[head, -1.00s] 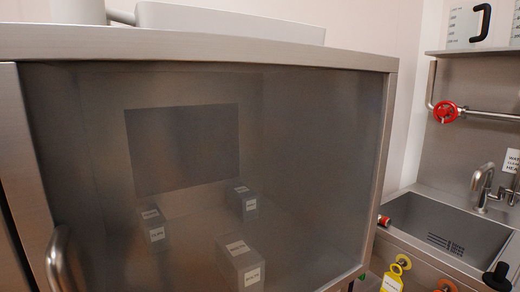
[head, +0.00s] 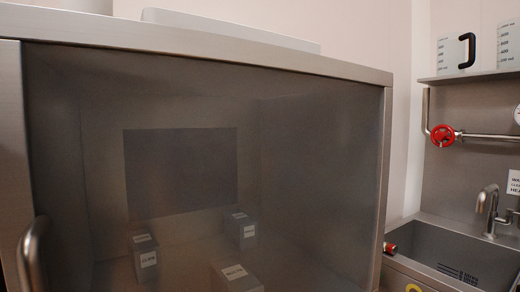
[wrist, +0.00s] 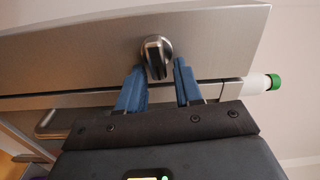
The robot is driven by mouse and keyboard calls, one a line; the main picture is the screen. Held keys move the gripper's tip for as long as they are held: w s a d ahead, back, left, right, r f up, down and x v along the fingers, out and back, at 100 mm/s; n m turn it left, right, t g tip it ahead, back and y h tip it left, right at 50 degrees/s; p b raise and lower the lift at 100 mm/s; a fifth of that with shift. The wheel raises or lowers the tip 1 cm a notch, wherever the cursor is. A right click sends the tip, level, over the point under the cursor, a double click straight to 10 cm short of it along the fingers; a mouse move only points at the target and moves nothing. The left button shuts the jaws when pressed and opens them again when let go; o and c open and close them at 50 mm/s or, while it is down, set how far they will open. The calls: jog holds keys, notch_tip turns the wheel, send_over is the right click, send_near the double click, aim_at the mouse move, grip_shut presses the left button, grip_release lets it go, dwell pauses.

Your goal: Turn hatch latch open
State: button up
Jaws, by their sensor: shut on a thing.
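The hatch latch is a rounded metal knob (wrist: 155,58) with a raised grip, set on a brushed steel panel (wrist: 70,50) in the wrist view. My gripper (wrist: 158,70) has its two blue fingers on either side of the knob and is shut on it. The exact contact at the fingertips is hard to make out. Neither the latch nor my gripper shows in the head view.
A steel cabinet with a dark see-through front (head: 310,170) holds several labelled blocks. Its bar handle (head: 32,258) is at lower left. A red valve wheel (head: 442,135) and a sink (head: 440,255) are at right. A green-tipped white cylinder (wrist: 268,82) shows beside my gripper.

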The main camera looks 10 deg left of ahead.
jog(key=shift+f+m, duration=0.15)
jog(key=shift+m, duration=0.25)
jog(key=o, duration=0.7)
jog(key=b+v, duration=0.1)
jog(key=v, duration=0.7)
jog(key=shift+w, duration=0.1)
